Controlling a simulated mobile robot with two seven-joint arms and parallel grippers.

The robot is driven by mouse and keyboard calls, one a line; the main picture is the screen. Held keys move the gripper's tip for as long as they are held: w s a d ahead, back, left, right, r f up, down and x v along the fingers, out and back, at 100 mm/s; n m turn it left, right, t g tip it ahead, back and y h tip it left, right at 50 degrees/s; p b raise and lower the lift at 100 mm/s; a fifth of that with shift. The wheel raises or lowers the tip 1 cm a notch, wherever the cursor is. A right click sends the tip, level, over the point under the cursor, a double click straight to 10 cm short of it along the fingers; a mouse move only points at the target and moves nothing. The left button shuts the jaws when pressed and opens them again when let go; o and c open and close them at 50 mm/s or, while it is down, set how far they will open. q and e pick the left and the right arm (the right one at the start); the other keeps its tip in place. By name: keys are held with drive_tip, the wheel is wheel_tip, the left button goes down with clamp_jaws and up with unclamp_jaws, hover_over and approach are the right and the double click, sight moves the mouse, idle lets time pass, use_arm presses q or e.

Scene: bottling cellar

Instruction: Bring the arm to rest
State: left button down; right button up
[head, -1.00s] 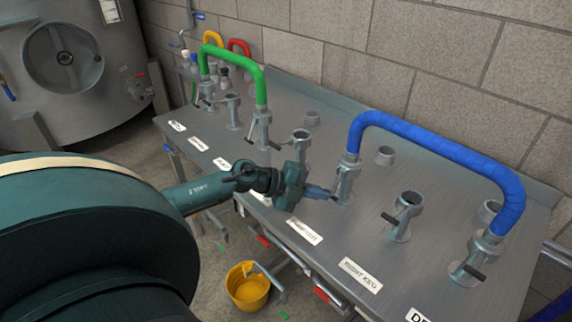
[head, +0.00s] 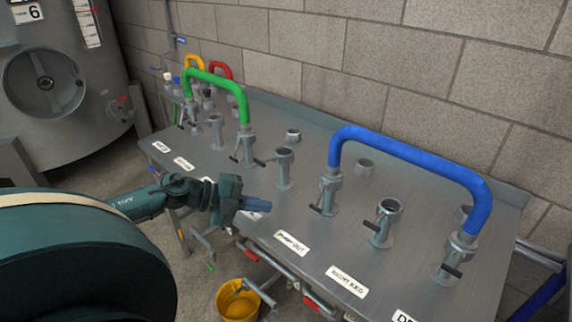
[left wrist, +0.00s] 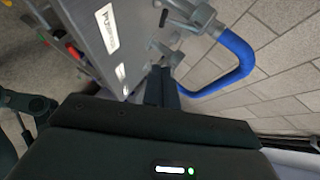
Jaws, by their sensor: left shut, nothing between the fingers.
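My left gripper (head: 257,204) is shut and empty. In the head view it is over the front part of the steel panel (head: 300,215), left of the blue hose bend and apart from it. In the left wrist view its fingers (left wrist: 161,88) are together, with the blue bend (left wrist: 232,62) beyond them to the right. The blue bend (head: 405,148) links two ports on the right side of the panel. The green bend (head: 217,80) links two ports on the left side. My right gripper is not in view.
A yellow bucket (head: 238,304) is on the floor below the panel's front edge. A steel tank (head: 55,85) is at the left. A block wall (head: 400,60) closes the back.

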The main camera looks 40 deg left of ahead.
use_arm(q)
drive_tip(key=shift+d, duration=0.1)
drive_tip(key=s+d+f+n+y+p, duration=0.1)
drive_tip(key=s+d+f+n+y, duration=0.1)
drive_tip(key=d+n, duration=0.4)
drive_tip(key=s+d+f+n+y+p, duration=0.1)
drive_tip(key=s+d+f+n, duration=0.4)
drive_tip(key=d, duration=0.5)
drive_tip(key=s+d+f+n+y+p, duration=0.1)
drive_tip(key=s+d+f+n+y, duration=0.1)
drive_tip(key=s+d+f+n, duration=0.2)
drive_tip(key=s+d+n, duration=0.2)
drive_tip(key=d+n, duration=0.2)
drive_tip(key=n, duration=0.1)
drive_tip(key=shift+s+d+f+t+y, duration=0.15)
drive_tip(key=shift+f+t+y, duration=0.1)
drive_tip(key=shift+t+y, duration=0.05)
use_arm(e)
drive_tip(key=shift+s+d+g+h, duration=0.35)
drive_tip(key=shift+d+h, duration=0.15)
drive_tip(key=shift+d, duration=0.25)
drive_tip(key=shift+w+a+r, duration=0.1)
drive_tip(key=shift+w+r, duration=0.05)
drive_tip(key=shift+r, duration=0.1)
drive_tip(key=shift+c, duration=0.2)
